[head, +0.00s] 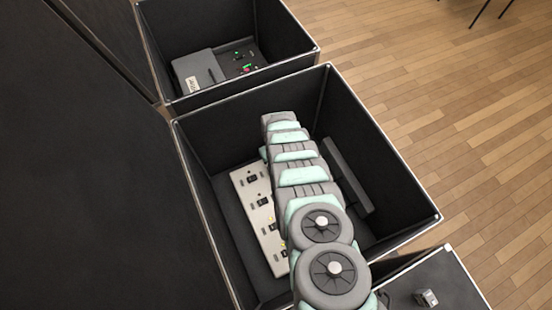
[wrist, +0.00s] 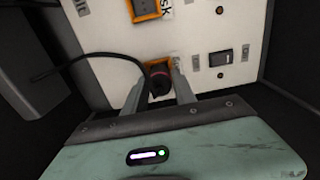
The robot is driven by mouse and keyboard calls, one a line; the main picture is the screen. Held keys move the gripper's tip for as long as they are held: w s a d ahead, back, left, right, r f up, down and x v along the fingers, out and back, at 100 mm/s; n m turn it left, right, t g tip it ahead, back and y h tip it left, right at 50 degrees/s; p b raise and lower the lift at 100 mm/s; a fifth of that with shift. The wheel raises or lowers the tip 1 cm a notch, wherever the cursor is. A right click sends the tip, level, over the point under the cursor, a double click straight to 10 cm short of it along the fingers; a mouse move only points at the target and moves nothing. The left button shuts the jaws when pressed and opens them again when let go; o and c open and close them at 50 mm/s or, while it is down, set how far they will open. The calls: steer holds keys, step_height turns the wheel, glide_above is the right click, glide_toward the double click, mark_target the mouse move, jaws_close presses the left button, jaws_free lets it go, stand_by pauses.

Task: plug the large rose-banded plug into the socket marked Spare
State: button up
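In the wrist view, a dark round plug (wrist: 158,82) with a rose band sits between the two fingers of my gripper (wrist: 160,86). The fingers appear shut on its sides. Its front end is at an orange-framed socket (wrist: 157,65) on a pale panel (wrist: 108,68); I cannot tell how far it is in. A black cable (wrist: 85,60) curves from the plug to the left. The label beside this socket is mostly hidden and unreadable. In the head view the panel (head: 250,205) shows left of my arm; my gripper and the plug are hidden there.
A second orange-framed socket (wrist: 143,8) has a label ending in "sk". A black rocker switch (wrist: 221,57) is right of the plug. Dark case walls (head: 370,125) surround the panel. Another open case (head: 235,40) stands behind, and a small grey object (head: 426,297) lies front right.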

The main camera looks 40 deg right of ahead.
steer(key=o, duration=0.6)
steer(key=shift+f, duration=0.1)
steer(key=shift+c, duration=0.2)
step_height(320, 180, up, 10)
steer(key=p, duration=0.4)
steer(key=shift+r, duration=0.2)
steer(key=shift+s+a+r, duration=0.1)
steer(key=shift+r, duration=0.15)
